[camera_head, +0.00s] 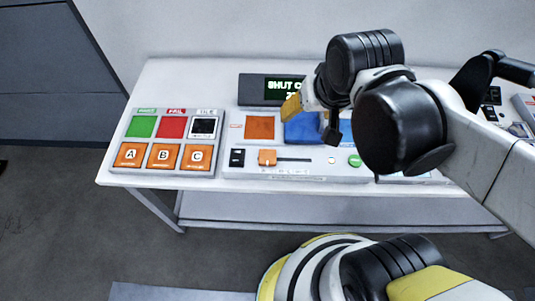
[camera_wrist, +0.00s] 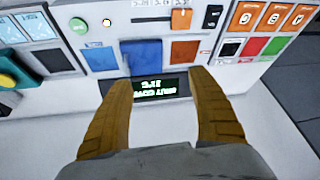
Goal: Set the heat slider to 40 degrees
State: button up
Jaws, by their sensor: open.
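The heat slider has an orange knob (camera_head: 267,157) near the left end of a dark slot on the middle panel; its scale marks are too small to read. The knob also shows at the top of the wrist view (camera_wrist: 181,18). The display (camera_head: 284,87) behind has green text beginning "SHUT"; the rest is partly hidden, and it is upside down in the wrist view (camera_wrist: 160,88). My gripper (camera_wrist: 160,80) is open and empty, with its fingers over the display and the back of the panel. It is apart from the knob.
An orange pad (camera_head: 260,127) and a blue part (camera_head: 302,130) lie behind the slider. A black switch (camera_head: 237,158) and green button (camera_head: 355,161) flank it. A button panel (camera_head: 165,142) stands left; my arm hides much of the right side.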

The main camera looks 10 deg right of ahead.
aim_at(268, 156)
jog(key=w+a+f+m+g, duration=0.2)
jog(key=w+a+f+g, duration=0.25)
jog(key=a+f, duration=0.45)
jog(key=shift+g, duration=0.35)
jog(key=f+b, duration=0.1)
jog(key=f, duration=0.3)
jog(key=f+b, duration=0.2)
jog(key=f, duration=0.2)
jog(key=s+f+b, duration=0.1)
jog(key=f, duration=0.3)
jog(key=shift+d+f+b, duration=0.15)
jog(key=shift+d+b, duration=0.15)
jog(key=shift+d, duration=0.1)
jog(key=shift+s, duration=0.1)
jog(key=c, duration=1.4)
jog(key=d, duration=0.2)
jog(key=s+d, duration=0.1)
jog(key=d, duration=0.2)
